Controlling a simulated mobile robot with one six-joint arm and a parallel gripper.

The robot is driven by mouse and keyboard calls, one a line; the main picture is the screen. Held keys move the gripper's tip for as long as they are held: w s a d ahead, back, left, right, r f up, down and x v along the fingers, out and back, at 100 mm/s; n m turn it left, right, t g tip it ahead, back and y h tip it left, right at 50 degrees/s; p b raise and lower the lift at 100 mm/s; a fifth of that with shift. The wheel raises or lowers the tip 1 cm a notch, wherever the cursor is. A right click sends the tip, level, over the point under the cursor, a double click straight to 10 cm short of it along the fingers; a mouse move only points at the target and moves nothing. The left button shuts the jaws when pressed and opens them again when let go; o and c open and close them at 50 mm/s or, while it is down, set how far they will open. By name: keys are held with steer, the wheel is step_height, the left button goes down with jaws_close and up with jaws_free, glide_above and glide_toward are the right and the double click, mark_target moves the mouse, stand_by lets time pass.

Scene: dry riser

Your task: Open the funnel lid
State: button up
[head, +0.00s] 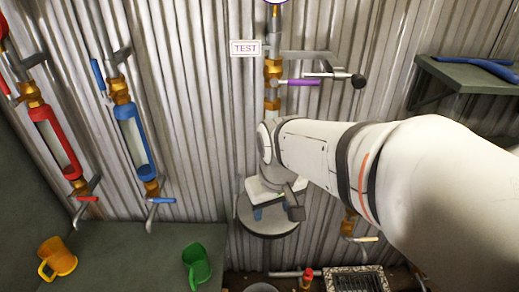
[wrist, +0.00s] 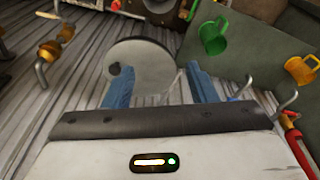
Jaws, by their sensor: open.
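The funnel lid (head: 266,228) is a round grey disc in front of the corrugated wall, below the vertical pipe. It also shows in the wrist view (wrist: 150,62), lying flat and closed as far as I can see. A dark knob (head: 294,213) sits at its right side in the head view; in the wrist view the knob (wrist: 115,70) is at the disc's left edge. My gripper (wrist: 160,84) is open, with blue fingers spread over the near part of the lid. The left finger appears close to the knob; contact cannot be told. My arm hides part of the lid in the head view.
A purple-handled valve (head: 303,83) and a TEST sign (head: 245,48) are above. Red (head: 57,145) and blue (head: 135,140) sight tubes stand left. A yellow mug (head: 58,258) and a green mug (head: 197,265) rest on a bench. A floor grate (head: 356,281) is below.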

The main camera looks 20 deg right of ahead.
steer(key=w+d+f+n, duration=0.1)
steer(key=w+d+f, duration=0.2)
steer(key=w+d, duration=0.1)
steer(key=w+d+f+n+g, duration=0.1)
steer(key=w+d+f+n, duration=0.1)
steer(key=w+d+f, duration=0.2)
steer(key=w+d+f+n+g, duration=0.1)
steer(key=w+d+f, duration=0.2)
steer(key=w, duration=0.4)
steer(key=shift+d+f+n+b, duration=0.25)
steer(key=shift+d+n+b, duration=0.05)
steer(key=shift+d, duration=0.45)
steer(key=shift+w+d+f, duration=0.1)
steer(key=shift+f, duration=3.85)
